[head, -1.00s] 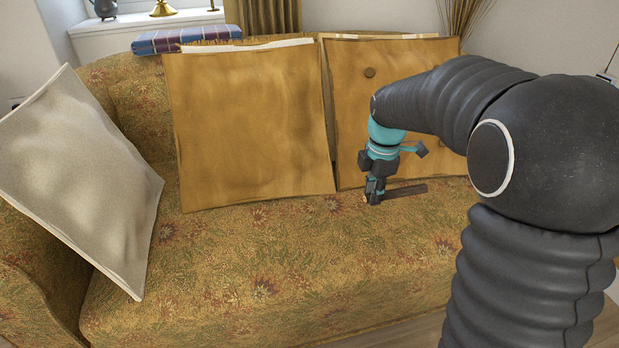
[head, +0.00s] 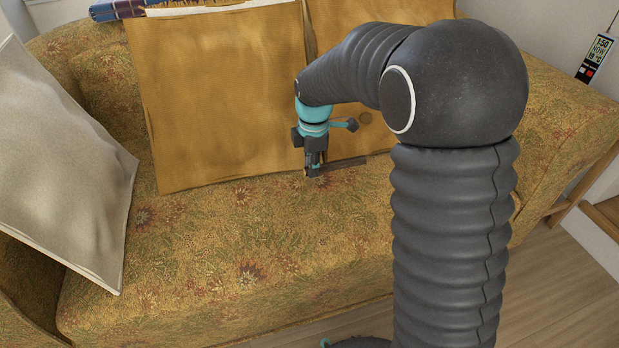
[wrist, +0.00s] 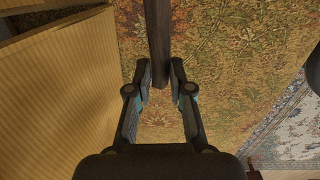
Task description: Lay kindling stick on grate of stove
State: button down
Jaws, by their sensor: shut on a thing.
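A dark, thin kindling stick (head: 342,164) is at the sofa seat, close to the cushions, pointing right from my gripper (head: 313,172). In the wrist view the stick (wrist: 158,40) runs from the top edge down between the two fingers of my gripper (wrist: 159,78). My gripper is shut on the stick near one end. I cannot tell whether the stick still touches the seat. No stove or grate is in view.
The patterned sofa (head: 230,270) fills most of the head view. Orange cushions (head: 215,95) lean on its back and a pale cushion (head: 60,160) stands at left. Wooden floor (head: 550,290) is open at right. A patterned rug (wrist: 290,130) shows in the wrist view.

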aim_at(310, 186)
jog(key=shift+a+f, duration=0.35)
jog(key=shift+f+b, duration=0.3)
jog(key=shift+f, duration=1.55)
jog(key=shift+f, duration=0.15)
jog(key=c, duration=1)
grip_release()
jog(key=shift+c, duration=0.2)
